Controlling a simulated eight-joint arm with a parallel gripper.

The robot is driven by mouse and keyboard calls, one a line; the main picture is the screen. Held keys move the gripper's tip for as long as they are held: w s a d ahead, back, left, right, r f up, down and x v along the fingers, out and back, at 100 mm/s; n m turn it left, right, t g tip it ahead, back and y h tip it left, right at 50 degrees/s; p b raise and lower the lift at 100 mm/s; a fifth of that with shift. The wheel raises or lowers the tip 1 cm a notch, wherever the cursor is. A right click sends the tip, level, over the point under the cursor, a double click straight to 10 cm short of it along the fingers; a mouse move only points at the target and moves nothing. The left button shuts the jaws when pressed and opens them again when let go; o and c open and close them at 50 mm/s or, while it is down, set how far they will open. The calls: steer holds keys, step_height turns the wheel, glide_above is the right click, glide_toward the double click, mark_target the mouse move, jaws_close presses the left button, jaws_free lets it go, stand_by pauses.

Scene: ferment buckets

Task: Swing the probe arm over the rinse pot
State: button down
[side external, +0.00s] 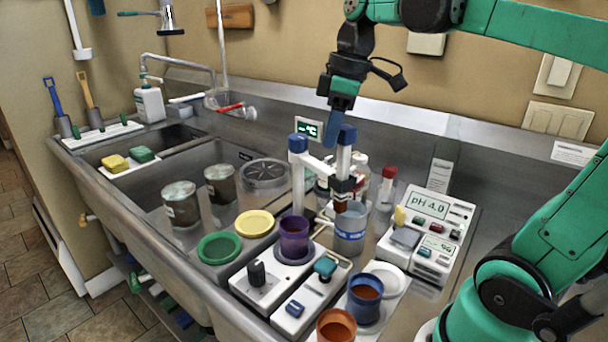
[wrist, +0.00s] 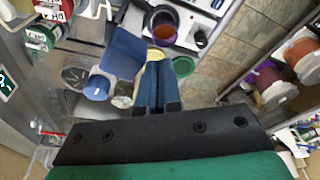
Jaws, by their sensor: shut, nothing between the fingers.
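The probe stand has a white post (side external: 298,185) with a blue cap and, to its right, a second upright (side external: 343,160) with a blue top. A dark probe holder hangs from the second upright above a clear beaker with a blue band (side external: 350,228). A purple pot (side external: 294,238) stands in front of the post. I cannot tell for sure which vessel is the rinse pot. My gripper (side external: 334,125) is shut and empty, its blue fingers pointing down close to the second upright's top. In the wrist view the fingers (wrist: 155,87) lie beside a broad blue arm (wrist: 124,52); contact is unclear.
A pH meter (side external: 428,225) stands right of the beaker. Green (side external: 220,248) and yellow (side external: 254,223) lids lie left, with two brown containers in the sink behind. A red-capped bottle (side external: 388,183) stands behind the beaker.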

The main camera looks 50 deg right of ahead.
mark_target(349, 128)
steer(key=shift+s+d, duration=0.3)
steer(key=shift+d, duration=0.4)
steer(key=shift+s+d, duration=0.3)
steer(key=shift+d, duration=0.4)
steer(key=shift+w+a, duration=0.2)
steer(key=shift+a, duration=0.55)
steer(key=shift+r, duration=3)
